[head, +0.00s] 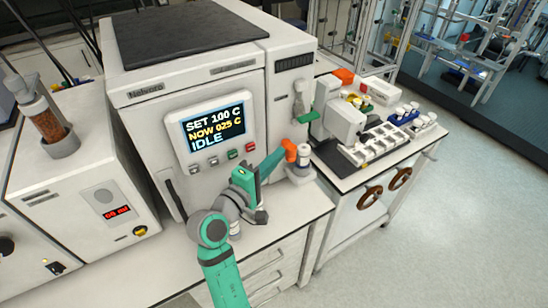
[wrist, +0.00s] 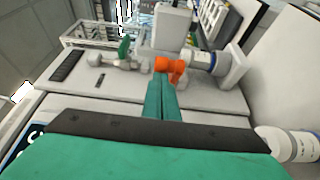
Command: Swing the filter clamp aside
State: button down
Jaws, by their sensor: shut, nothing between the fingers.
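The fingers (wrist: 162,80) also show in the wrist view, overlapping the clamp's lower edge. I cannot tell whether they touch it.
A green-handled valve (head: 306,116) sticks out of the cabinet above the clamp. The cabinet's screen (head: 214,124) reads IDLE. A side bench (head: 350,180) with an instrument and vial racks stands to the right. A grey and white cylinder (head: 235,229) stands below my gripper.

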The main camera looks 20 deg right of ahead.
jog(key=shift+s+d, duration=0.25)
jog(key=shift+d, duration=0.55)
jog(key=shift+a, duration=0.15)
